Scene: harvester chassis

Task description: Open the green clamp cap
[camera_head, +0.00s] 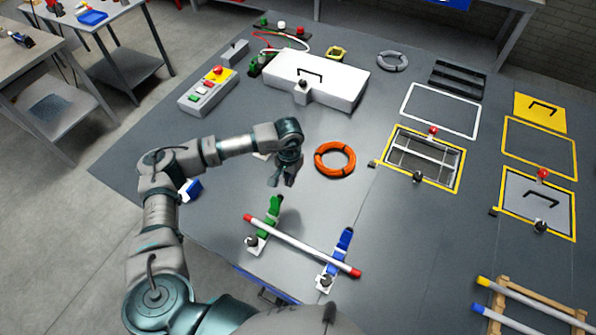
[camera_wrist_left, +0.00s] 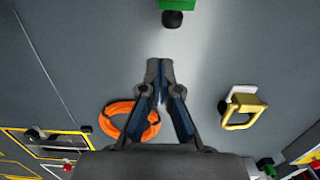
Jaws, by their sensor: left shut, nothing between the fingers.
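The green clamp (camera_head: 273,211) stands on the grey table in the head view, near the left end of a white rod (camera_head: 300,246) with red ends. A black knob (camera_head: 251,241) is beside its base. I cannot tell how its cap sits. My left gripper (camera_head: 281,181) is shut and empty, above the table and behind the clamp, apart from it. The left wrist view shows its closed fingertips (camera_wrist_left: 160,72) pointing towards a green part (camera_wrist_left: 178,5) with a black knob, cut by the top edge. My right gripper is not in view.
A blue clamp (camera_head: 342,244) stands near the rod's right end. An orange ring (camera_head: 334,159) lies right of my left gripper. A white box (camera_head: 318,80) and a button panel (camera_head: 208,92) are further back. Framed hatches (camera_head: 424,159) are to the right.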

